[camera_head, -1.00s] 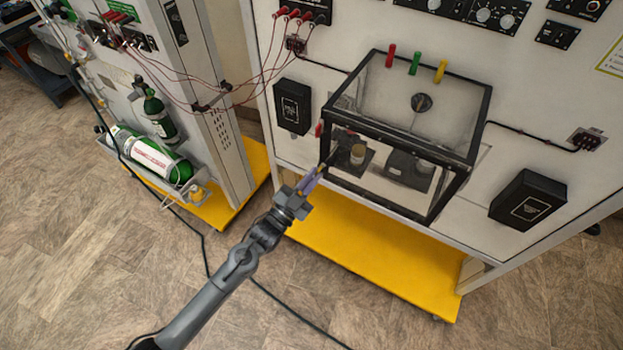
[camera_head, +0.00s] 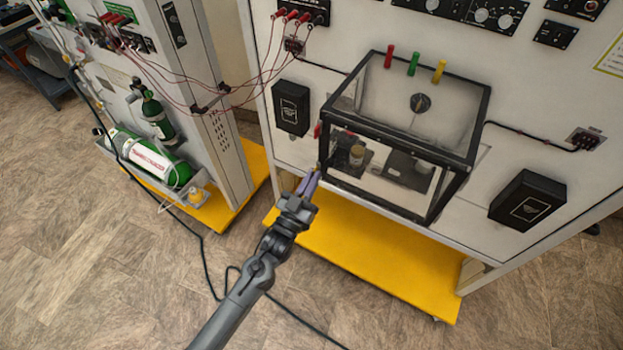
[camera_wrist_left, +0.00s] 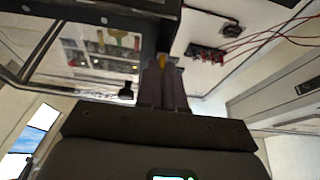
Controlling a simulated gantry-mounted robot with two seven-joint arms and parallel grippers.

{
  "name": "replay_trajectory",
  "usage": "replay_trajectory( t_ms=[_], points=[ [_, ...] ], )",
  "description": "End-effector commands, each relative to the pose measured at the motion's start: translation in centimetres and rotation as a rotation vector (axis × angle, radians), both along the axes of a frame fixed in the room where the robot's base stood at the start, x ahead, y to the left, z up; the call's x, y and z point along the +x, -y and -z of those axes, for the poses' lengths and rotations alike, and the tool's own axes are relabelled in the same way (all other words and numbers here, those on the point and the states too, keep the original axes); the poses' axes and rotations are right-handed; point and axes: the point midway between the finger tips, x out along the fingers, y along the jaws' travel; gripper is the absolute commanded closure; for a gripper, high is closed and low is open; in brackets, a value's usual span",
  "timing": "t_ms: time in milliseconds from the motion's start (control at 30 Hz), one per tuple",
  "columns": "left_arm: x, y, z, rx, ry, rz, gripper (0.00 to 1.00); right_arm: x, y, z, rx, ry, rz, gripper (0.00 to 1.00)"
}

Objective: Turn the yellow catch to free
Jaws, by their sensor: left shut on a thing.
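A clear box with a black frame (camera_head: 398,178) is mounted on the white panel. My left gripper (camera_head: 314,176) is at the box's lower left front corner, its purple-grey fingers pointing up toward it. My right gripper is not in view.
Red (camera_head: 389,56), green (camera_head: 414,63) and yellow (camera_head: 441,71) pegs stand behind the box top. A yellow base (camera_head: 370,252) lies below.

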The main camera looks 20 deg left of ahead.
Motion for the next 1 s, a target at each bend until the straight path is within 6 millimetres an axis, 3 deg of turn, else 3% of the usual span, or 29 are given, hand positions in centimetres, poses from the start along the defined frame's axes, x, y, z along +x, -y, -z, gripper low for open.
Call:
replay_trajectory(
  t_ms=[267,300,467,800,1000],
  points=[
    [0.0,0.0,0.2,-0.001,-0.005,0.0,1.0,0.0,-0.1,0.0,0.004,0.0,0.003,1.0],
    [0.0,0.0,0.2,-0.001,-0.005,0.0,0.91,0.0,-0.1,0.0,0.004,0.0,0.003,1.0],
    [0.0,0.0,0.1,0.001,-0.004,0.0,0.67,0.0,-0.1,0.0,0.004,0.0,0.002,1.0],
    [-0.2,0.0,0.2,0.001,-0.002,0.0,0.67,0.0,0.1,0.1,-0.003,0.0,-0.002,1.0],
    [-2.0,-0.3,1.1,0.001,-0.004,0.0,0.67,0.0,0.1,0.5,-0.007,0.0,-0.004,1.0]
  ],
)
